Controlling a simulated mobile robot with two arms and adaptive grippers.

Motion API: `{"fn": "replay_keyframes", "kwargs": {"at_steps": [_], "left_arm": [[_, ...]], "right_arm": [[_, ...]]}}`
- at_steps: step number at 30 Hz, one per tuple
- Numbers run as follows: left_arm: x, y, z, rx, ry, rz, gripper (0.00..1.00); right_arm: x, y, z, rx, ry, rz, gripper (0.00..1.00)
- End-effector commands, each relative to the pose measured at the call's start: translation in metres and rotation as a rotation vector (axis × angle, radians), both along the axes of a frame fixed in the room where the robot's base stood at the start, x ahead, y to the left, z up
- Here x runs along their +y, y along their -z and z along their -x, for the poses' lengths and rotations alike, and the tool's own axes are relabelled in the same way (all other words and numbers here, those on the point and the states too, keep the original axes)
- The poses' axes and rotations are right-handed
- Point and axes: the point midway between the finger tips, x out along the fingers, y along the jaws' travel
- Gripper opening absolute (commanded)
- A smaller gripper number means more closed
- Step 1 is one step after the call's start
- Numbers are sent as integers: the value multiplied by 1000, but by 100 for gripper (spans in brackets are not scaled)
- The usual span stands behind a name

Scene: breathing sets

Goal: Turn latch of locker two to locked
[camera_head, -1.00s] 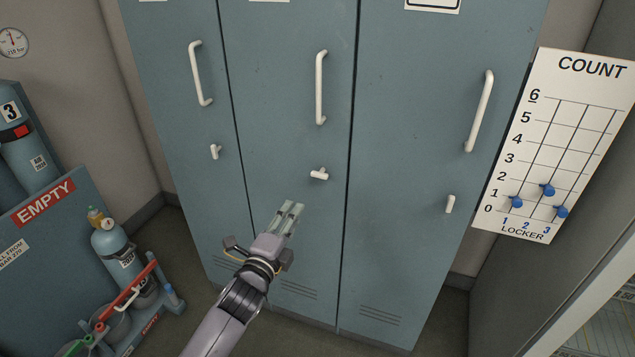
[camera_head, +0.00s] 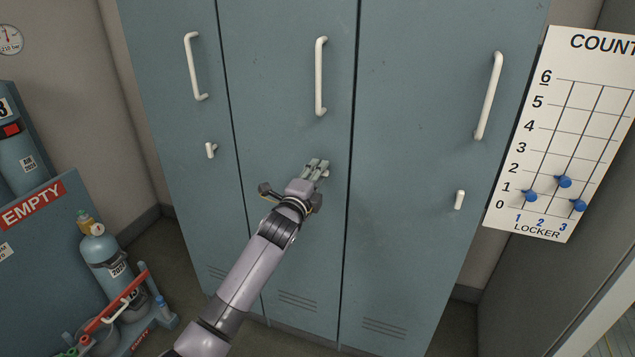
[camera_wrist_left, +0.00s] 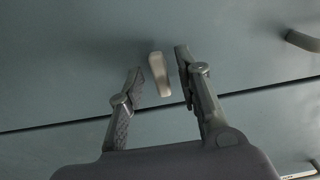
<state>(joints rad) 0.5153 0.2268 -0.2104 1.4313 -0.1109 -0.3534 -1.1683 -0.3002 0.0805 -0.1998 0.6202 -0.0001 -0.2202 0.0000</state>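Locker two (camera_head: 290,215) is the middle blue-grey door, with a white upright handle (camera_head: 320,78). Its small white latch is mostly hidden behind my left gripper (camera_head: 317,165) in the head view. In the left wrist view the latch (camera_wrist_left: 159,74) shows between the two fingertips (camera_wrist_left: 158,62), with gaps on both sides. Its long side runs across the door seam's direction, so it lies crosswise on the door. My left gripper is open around the latch, and I see no finger contact. My right gripper is not in view.
Lockers one (camera_head: 180,110) and three (camera_head: 420,120) flank it, their latches (camera_head: 210,150) (camera_head: 460,200) roughly upright. A count board (camera_head: 560,140) with blue sliders hangs at right. A blue rack marked EMPTY (camera_head: 50,270) and a cylinder (camera_head: 108,258) stand at left.

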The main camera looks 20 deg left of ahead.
Motion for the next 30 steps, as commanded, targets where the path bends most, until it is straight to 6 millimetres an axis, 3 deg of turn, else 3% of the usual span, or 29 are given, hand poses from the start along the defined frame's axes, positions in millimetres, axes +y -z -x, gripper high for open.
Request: {"fn": "replay_keyframes", "kwargs": {"at_steps": [9, 23, 30], "left_arm": [[0, 0, -2, 1, 0, 1, 31], [0, 0, -2, 1, 0, 1, 0], [0, 0, -2, 1, 0, 1, 0]], "right_arm": [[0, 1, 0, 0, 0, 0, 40], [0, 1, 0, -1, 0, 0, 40], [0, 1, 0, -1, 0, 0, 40]]}}
